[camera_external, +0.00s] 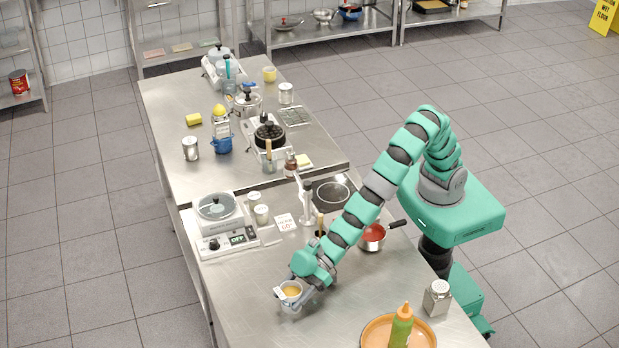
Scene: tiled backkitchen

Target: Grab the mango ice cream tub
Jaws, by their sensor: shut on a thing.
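A small tub with yellow-orange contents (291,290), which looks like the mango ice cream tub, is at the left front of the near steel table. My gripper (290,295) is around it and shut on it. The fingers hide part of the tub's sides. I cannot tell whether the tub touches the table or is slightly lifted. No label can be read.
A red-filled saucepan (373,238) stands beside my arm. An orange plate (372,333) with a squeeze bottle (401,326) is at the front right, near a metal shaker (437,298). A white appliance (217,222) stands behind left. The table's left front is clear.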

